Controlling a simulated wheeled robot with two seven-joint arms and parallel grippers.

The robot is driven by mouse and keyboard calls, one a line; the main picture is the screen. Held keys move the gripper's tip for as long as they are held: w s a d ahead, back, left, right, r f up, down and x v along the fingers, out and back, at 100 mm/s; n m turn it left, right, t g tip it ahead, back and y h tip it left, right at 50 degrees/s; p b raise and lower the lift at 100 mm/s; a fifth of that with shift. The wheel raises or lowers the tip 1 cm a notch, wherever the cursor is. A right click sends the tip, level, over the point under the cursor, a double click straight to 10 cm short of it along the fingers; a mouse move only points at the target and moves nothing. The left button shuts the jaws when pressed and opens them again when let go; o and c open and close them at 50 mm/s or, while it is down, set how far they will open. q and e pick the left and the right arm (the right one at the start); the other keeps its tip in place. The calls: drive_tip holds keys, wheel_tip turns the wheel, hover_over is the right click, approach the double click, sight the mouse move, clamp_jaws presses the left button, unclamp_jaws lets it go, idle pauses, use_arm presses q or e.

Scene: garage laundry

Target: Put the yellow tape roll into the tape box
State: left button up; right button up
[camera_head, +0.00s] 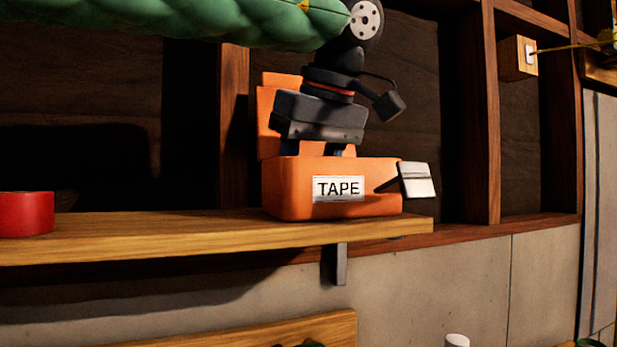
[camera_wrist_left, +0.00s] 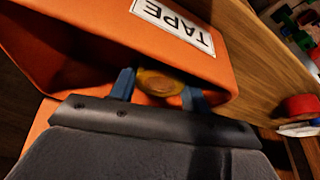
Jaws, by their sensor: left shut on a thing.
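The orange tape box (camera_head: 285,190) stands on the wooden shelf, with a white TAPE label on its front and its lid raised at the back. My left gripper (camera_head: 318,150) points down into the box's opening, and its fingertips are hidden behind the front wall. In the left wrist view, the gripper (camera_wrist_left: 158,88) is shut on the yellow tape roll (camera_wrist_left: 158,82), between its two blue fingers. The roll is at the opening, inside the front wall of the box (camera_wrist_left: 222,72). Whether it touches the bottom cannot be seen. My right gripper is not in view.
A red tape roll (camera_head: 26,213) lies on the shelf (camera_head: 180,234) at the left. A white-and-grey flap-like piece (camera_head: 418,181) sits at the box's right end. Wooden studs (camera_head: 483,110) stand behind. The shelf between red roll and box is clear.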

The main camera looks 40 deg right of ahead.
use_arm(q)
drive_tip(key=shift+f, duration=0.2)
drive_tip(key=shift+f, duration=0.25)
drive_tip(key=o, duration=0.9)
drive_tip(key=shift+o, duration=0.6)
drive_tip(key=shift+d+f+b, duration=0.1)
drive_tip(key=shift+b, duration=0.2)
drive_tip(key=shift+c, duration=0.4)
